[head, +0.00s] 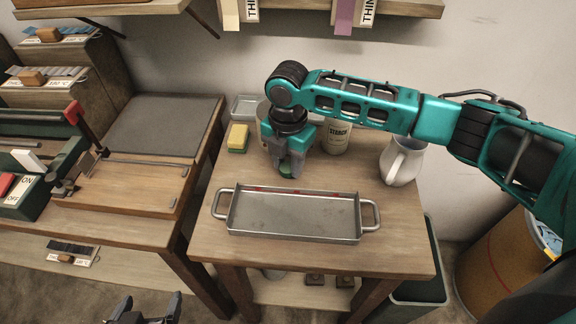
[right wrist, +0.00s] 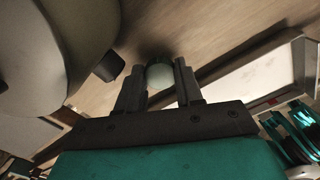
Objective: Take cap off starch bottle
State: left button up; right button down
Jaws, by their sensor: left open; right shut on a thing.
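The starch bottle (head: 336,141), a pale cylinder with a STARCH label, stands upright on the small wooden table behind my right arm. The arm passes in front of its top, so I cannot tell how its top looks. My right gripper (head: 288,172) points down at the left of the bottle, apart from it. It is shut on a small round green thing, which looks like the cap (right wrist: 160,75), low over or touching the table behind the tray. My left gripper (head: 145,312) is open and empty at the bottom edge, well away from the table.
A metal tray (head: 295,232) with two handles fills the table's front. A white pitcher (head: 401,162) stands at the right; a yellow-green sponge (head: 238,137) and a grey container (head: 243,106) are at the left. A workbench (head: 130,228) with a machine stands further left.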

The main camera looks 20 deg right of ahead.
aim_at(288, 167)
jog(key=shift+f, duration=0.6)
jog(key=shift+f, duration=0.15)
jog(key=c, duration=1)
grip_release()
notch_tip(288, 167, up, 12)
jog(key=shift+r+p, duration=0.2)
jog(key=shift+p, duration=0.7)
jog(key=shift+s, duration=0.1)
